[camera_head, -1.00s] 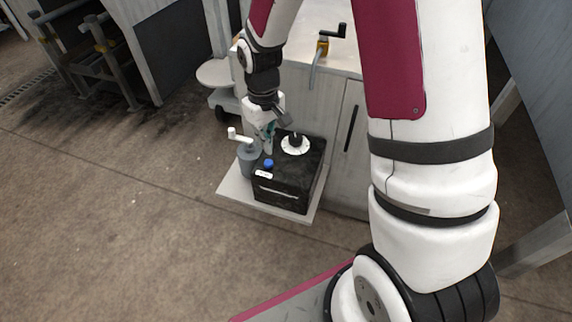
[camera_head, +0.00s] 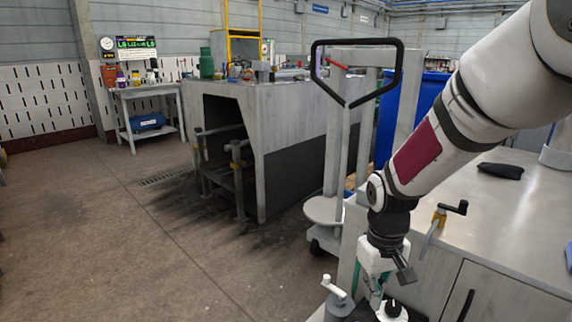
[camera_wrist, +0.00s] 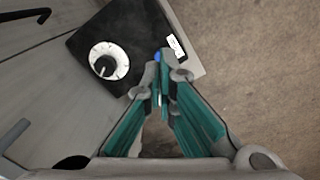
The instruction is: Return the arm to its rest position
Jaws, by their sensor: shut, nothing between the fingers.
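My gripper (camera_wrist: 162,72) points down in the wrist view, its two teal-sided fingers closed together at the tips with nothing between them. In the head view my gripper (camera_head: 372,296) is low at the right, partly cut by the bottom edge. A black box (camera_wrist: 88,45) with a white round dial and black knob (camera_wrist: 106,62) lies below the fingers in the wrist view. A blue button (camera_wrist: 157,56) shows right by the fingertips; whether they touch it cannot be told. In the head view the dial (camera_head: 391,312) shows beside the gripper.
A grey cylinder with a white crank (camera_head: 335,297) stands left of my gripper. A trolley (camera_head: 325,210) and a large grey machine (camera_head: 270,110) stand behind. The floor (camera_head: 130,240) at left is clear.

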